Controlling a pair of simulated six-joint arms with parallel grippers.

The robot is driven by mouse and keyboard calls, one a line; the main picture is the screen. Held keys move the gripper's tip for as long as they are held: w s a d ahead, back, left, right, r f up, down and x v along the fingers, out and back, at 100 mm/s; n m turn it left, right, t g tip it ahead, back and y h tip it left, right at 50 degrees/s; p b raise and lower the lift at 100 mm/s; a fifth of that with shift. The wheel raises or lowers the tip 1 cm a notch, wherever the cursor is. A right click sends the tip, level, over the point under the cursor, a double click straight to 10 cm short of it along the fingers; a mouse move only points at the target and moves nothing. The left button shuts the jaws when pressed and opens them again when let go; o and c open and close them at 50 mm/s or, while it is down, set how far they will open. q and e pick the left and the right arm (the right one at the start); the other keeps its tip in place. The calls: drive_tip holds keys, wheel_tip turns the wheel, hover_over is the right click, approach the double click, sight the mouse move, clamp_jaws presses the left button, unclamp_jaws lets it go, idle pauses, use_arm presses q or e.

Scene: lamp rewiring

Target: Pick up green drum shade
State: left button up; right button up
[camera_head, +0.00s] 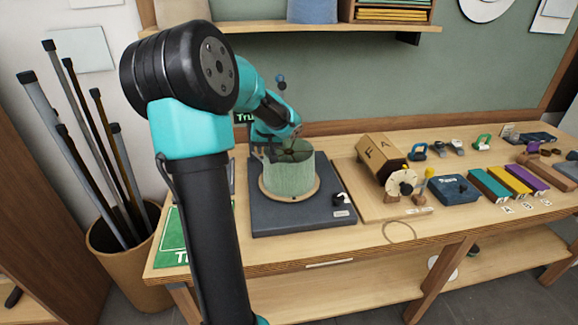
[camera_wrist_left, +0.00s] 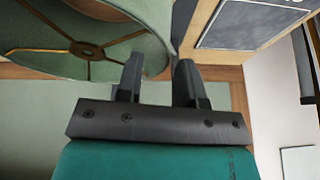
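The green drum shade (camera_head: 288,174) stands upright on a round wooden disc (camera_head: 311,192) on a dark base (camera_head: 270,218), left of the bench's middle. My left arm reaches over from the left, and its gripper (camera_head: 288,143) is at the shade's far upper rim, partly hidden by the arm. In the left wrist view the shade (camera_wrist_left: 152,22) fills the upper left, with its brass spokes showing. My left gripper (camera_wrist_left: 158,78) has its two fingers apart, and the shade's edge appears to lie between them. Contact cannot be told. My right gripper is not in view.
A wooden block marked with letters (camera_head: 377,155) stands on a board right of the base. Blue box (camera_head: 453,188), coloured blocks (camera_head: 515,180) and small clamps lie farther right. A green mat (camera_head: 172,238) is at the left. A shelf (camera_head: 330,28) hangs behind.

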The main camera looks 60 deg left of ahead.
use_arm(q)
drive_tip(key=shift+s+x, duration=0.15)
drive_tip(key=shift+x, duration=1.15)
drive_tip(key=shift+s+x, duration=0.15)
drive_tip(key=shift+x, duration=1.15)
drive_tip(key=shift+a, duration=0.1)
drive_tip(key=shift+c, duration=0.3)
clamp_jaws()
